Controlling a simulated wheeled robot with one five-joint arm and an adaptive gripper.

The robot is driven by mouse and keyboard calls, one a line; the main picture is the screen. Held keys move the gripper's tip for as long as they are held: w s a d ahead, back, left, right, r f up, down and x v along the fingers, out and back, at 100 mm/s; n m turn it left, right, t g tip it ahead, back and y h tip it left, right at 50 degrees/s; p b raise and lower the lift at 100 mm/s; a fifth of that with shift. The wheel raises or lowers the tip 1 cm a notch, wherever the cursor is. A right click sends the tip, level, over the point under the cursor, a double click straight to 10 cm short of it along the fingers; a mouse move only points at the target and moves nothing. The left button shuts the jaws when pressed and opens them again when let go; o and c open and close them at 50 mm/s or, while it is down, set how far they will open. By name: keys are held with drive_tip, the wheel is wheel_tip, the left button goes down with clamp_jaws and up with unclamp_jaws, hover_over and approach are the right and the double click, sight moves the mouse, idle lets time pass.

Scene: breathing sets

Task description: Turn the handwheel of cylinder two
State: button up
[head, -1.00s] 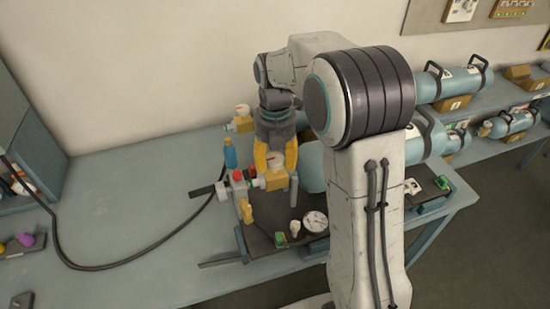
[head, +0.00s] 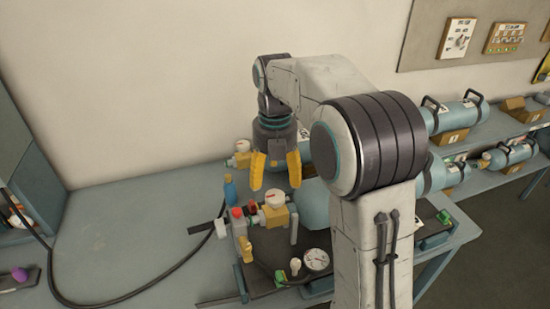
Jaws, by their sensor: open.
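A cream handwheel (head: 275,197) with a red mark on top sits on a brass-coloured valve block (head: 272,218). The valve joins the neck of a light blue cylinder (head: 314,206) on the bench, mostly hidden by my arm. No number on this cylinder can be read. My gripper (head: 275,183) is open and points down, its yellow fingers just above and to either side of the handwheel. It holds nothing. A second cream handwheel (head: 242,146) shows behind it to the left, partly beside my gripper.
A blue bottle-shaped part (head: 230,188), a red knob (head: 238,212) and a pressure gauge (head: 316,260) stand close around the valve. A black hose (head: 130,295) curves over the bench (head: 140,215), whose left middle is clear. More cylinders (head: 460,113) lie on racks at right.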

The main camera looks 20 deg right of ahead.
sight(275, 195)
drive_tip(key=shift+r, duration=2.55)
